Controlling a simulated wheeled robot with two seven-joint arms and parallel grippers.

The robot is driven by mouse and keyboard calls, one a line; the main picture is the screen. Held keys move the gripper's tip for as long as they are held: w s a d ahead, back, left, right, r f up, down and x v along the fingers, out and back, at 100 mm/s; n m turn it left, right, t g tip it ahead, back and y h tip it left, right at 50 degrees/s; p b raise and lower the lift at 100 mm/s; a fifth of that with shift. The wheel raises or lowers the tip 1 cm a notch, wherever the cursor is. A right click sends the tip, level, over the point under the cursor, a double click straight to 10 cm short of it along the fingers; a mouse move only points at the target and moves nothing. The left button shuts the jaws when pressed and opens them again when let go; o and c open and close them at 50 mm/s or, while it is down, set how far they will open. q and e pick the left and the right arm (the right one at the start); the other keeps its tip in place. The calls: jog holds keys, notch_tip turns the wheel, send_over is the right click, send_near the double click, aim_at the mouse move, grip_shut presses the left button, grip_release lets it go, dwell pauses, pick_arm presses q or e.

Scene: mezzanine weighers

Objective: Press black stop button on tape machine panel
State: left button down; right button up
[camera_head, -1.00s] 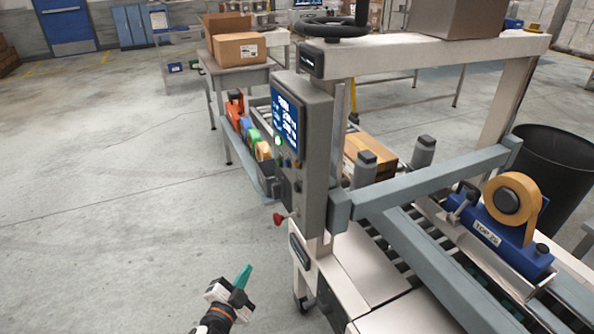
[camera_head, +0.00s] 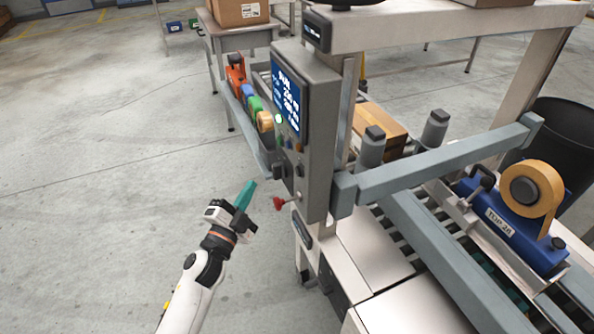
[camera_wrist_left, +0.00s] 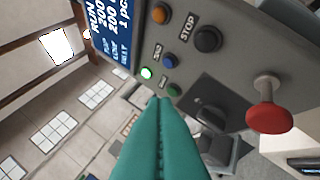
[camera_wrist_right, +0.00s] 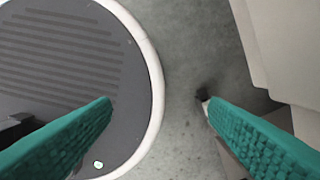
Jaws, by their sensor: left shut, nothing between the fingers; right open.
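The tape machine panel (camera_head: 318,135) is a grey box on a post, with a blue screen on its left face. In the left wrist view the black stop button (camera_wrist_left: 208,38) sits beside the printed word STOP, right of an orange button. A lit green button, a blue button and a dark green button are below it. My left gripper (camera_head: 248,190) is shut and empty, in front of the panel and apart from it. Its teal fingers (camera_wrist_left: 157,105) point at the panel below the lit green button.
A red mushroom knob (camera_wrist_left: 270,118) sticks out of the panel near the stop button. A black rotary switch (camera_wrist_left: 210,115) is also close. A grey crossbar (camera_head: 450,165) and a blue tape head (camera_head: 510,235) lie to the right. Open floor is at left.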

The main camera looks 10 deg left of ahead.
aim_at(298, 172)
pick_arm(q)
jog(key=w+d+b, duration=0.1)
jog(key=w+d, duration=0.4)
jog(key=d, duration=0.2)
jog(key=shift+b, duration=0.4)
jog(key=shift+d, duration=0.1)
dwell(0.5)
dwell(1.2)
jog(key=shift+w+d, duration=0.2)
jog(key=shift+d, duration=0.15)
jog(key=shift+w+d, duration=0.25)
jog(key=shift+d, duration=0.1)
dwell(0.6)
jog(key=shift+s+a, duration=0.1)
jog(key=shift+a, duration=0.05)
dwell(0.3)
jog(key=shift+s+a, duration=0.4)
jog(key=shift+a, duration=0.15)
jog(key=shift+a, duration=0.1)
